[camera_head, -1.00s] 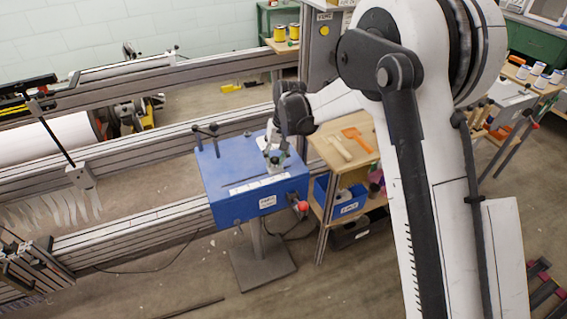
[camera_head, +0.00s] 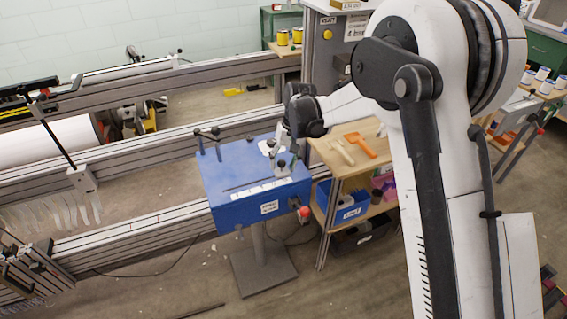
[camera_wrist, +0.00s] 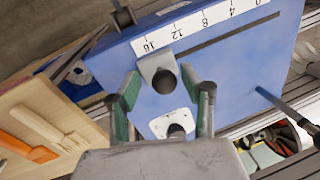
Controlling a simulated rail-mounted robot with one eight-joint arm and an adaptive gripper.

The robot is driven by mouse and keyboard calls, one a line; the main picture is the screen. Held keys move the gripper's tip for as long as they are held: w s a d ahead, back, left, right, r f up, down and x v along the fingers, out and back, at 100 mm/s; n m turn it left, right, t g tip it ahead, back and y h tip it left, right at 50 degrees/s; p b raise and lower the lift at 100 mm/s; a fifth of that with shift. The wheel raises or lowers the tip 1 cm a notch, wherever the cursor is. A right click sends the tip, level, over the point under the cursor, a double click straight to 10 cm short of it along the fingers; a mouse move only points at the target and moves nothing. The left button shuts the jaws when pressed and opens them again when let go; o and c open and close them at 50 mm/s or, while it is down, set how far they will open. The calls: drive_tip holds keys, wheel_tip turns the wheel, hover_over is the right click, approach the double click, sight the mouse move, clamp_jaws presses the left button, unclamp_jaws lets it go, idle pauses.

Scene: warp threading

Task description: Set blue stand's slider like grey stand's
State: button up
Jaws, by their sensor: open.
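The blue stand (camera_head: 258,198) has a flat top with a slot and a white scale (camera_wrist: 205,20) numbered 0 to 16. Its slider, a grey block with a dark round knob (camera_wrist: 164,76), sits at the 16 end of the scale. My gripper (camera_wrist: 165,92) is over the stand's top, its two fingers apart on either side of the slider's near part; contact cannot be told. It also shows in the head view (camera_head: 281,160).
A wooden shelf (camera_head: 335,160) with an orange tool (camera_head: 361,145) and blue bin stands just right of the blue stand. Upright levers (camera_head: 207,140) rise from the stand's left side. Loom rails (camera_head: 140,225) run left. A red knob (camera_head: 304,212) juts from the stand's front.

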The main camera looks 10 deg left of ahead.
drive_tip(key=shift+r, duration=0.1)
wheel_tip(320, 180, up, 12)
drive_tip(key=d, duration=0.2)
drive_tip(key=shift+w+f, duration=0.2)
drive_tip(key=shift+w, duration=0.25)
drive_tip(key=s+d+r+m+t, duration=0.1)
drive_tip(key=s+d+r, duration=0.3)
drive_tip(key=d, duration=0.3)
drive_tip(key=s+d+r+m+t, duration=0.1)
drive_tip(key=s+d+r+t, duration=0.1)
drive_tip(key=s+d+r, duration=0.4)
drive_tip(key=s+d+r+t, duration=0.1)
drive_tip(key=s+d+r, duration=0.2)
drive_tip(key=d, duration=0.4)
drive_tip(key=s+d+f+m+t+h, duration=0.2)
drive_tip(key=s+d+f+t, duration=0.1)
drive_tip(key=s+d, duration=1.1)
drive_tip(key=s+t, duration=0.1)
drive_tip(key=s, duration=0.3)
drive_tip(key=shift+f+m, duration=0.2)
drive_tip(key=shift+m, duration=0.2)
